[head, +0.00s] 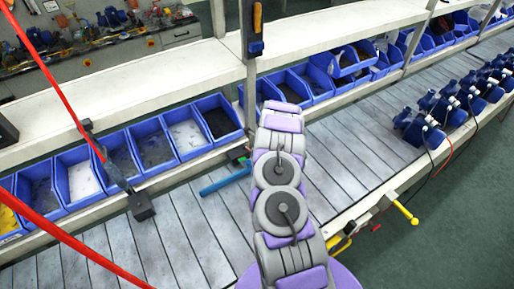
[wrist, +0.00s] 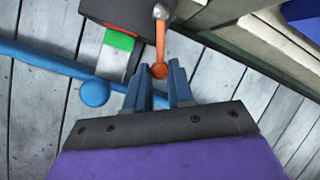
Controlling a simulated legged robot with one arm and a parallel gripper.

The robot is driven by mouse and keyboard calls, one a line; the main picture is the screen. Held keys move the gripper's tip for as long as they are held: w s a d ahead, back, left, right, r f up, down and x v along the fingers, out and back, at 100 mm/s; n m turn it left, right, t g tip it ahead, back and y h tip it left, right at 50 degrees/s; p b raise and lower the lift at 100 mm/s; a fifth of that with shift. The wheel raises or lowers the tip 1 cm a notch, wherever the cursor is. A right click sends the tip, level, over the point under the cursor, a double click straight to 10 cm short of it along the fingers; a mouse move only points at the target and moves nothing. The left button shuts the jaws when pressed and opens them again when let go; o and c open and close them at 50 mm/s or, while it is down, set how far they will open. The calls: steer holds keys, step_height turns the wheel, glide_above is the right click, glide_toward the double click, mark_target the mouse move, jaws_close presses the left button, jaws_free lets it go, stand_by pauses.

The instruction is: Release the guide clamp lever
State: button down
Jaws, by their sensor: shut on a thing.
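The guide clamp lever (wrist: 160,45) shows in the wrist view as a short orange handle with a rounded orange end and a pale metal knob at its top. It stands beside a dark block (wrist: 125,12) with a green patch (wrist: 119,40). My gripper (wrist: 160,77) has two blue fingers, shut on the lever's orange rounded end. In the head view my own arm hides the gripper and the lever; only a bit of the green patch (head: 241,161) shows beside the arm.
A blue guide rod (wrist: 45,62) with a rounded end lies left of the lever; it also shows in the head view (head: 225,180). Blue bins (head: 85,180) line the shelf behind. Several blue pumps (head: 440,105) stand on the slatted conveyor at right. A yellow-ended lever (head: 405,212) juts from the near edge.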

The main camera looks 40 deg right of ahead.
steer(key=shift+a+r+m+h+p, duration=0.1)
steer(key=shift+a+m+h+p, duration=0.15)
steer(key=shift+a+m+p, duration=0.3)
steer(key=shift+a+m+h+p, duration=0.25)
steer(key=shift+m+p, duration=0.1)
steer(key=shift+m, duration=0.4)
steer(key=c, duration=1)
jaws_free()
